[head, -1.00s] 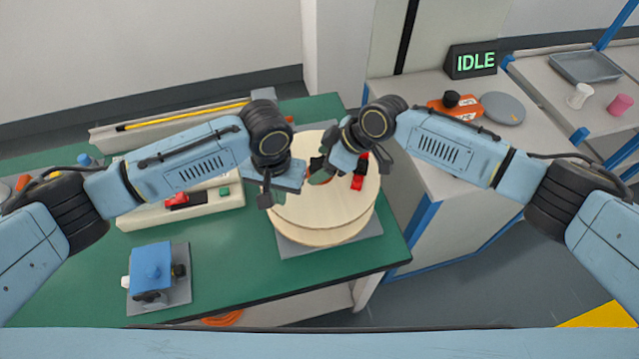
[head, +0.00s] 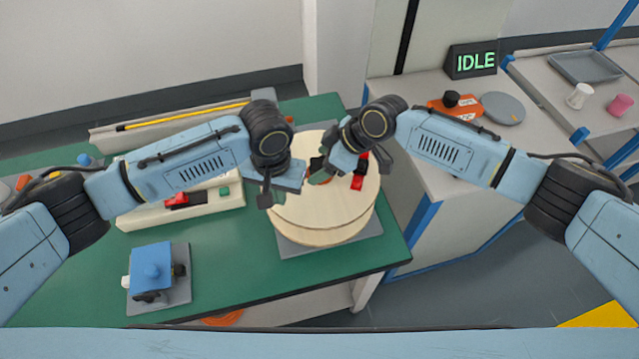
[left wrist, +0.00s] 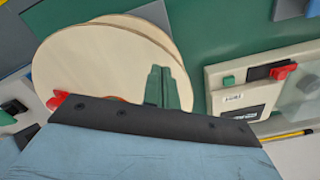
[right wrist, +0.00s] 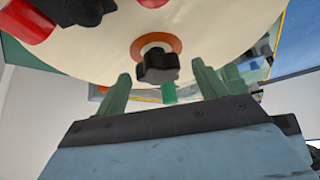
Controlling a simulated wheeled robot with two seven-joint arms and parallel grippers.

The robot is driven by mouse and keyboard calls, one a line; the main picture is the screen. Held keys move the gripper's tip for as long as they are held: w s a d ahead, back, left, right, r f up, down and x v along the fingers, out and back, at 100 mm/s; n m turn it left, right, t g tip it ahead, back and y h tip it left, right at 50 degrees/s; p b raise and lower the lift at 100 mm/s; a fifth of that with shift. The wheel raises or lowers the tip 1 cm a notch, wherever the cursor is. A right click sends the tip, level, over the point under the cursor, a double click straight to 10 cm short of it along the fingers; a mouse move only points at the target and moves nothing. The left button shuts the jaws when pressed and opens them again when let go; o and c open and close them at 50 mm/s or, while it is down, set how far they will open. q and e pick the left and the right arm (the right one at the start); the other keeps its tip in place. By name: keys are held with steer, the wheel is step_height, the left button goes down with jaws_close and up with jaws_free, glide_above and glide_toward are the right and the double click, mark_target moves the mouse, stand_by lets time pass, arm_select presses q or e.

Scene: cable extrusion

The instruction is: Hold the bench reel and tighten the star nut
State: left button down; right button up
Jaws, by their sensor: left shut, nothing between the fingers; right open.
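The bench reel (head: 325,232) is a pale wooden drum on a grey plate on the green bench. It also fills the upper right wrist view (right wrist: 215,30). The star nut (right wrist: 157,66) is a black knob on an orange disc at its centre. My right gripper (right wrist: 160,80) is open, its green fingers spread on either side just short of the nut, apart from it. My left gripper (left wrist: 160,85) is shut and empty, its fingers together in front of the reel face. Contact with the reel cannot be told. In the head view the arms hide most of the nut.
A red part (head: 359,172) sits on the reel face near my right gripper. A control box (head: 207,201) with red and green switches and a blue device (head: 152,267) are to the left. An orange tool (head: 455,105) and an IDLE display (head: 472,60) stand back right.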

arm_select(q)
steer(key=shift+f, duration=0.75)
steer(key=shift+s+f, duration=0.1)
arm_select(e)
steer(key=shift+s, duration=0.1)
steer(key=c, duration=0.9)
steer(key=shift+a, duration=0.1)
